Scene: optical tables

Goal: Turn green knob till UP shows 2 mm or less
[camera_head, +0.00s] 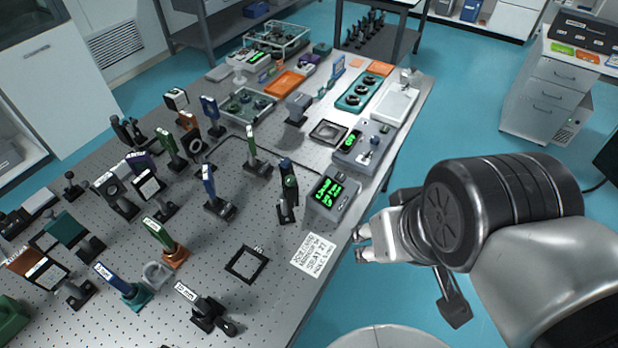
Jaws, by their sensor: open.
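A small green round part (290,182), which may be the green knob, shows on a dark upright mount (284,202) near the right edge of the optical table. A grey readout box (341,205) stands just right of that mount. Its black screen (326,196) shows several lines of green text, too small to read, so I cannot tell the UP value. My gripper (362,243) is open and empty, off the table's right edge, to the right of and below the readout box in the picture. It is apart from the mount and the box.
The perforated table (215,265) carries several upright optics mounts on its left and middle. A white printed card (313,256) and a black square frame (247,262) lie near the right edge. A second grey box (364,152) with a green display stands farther back.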

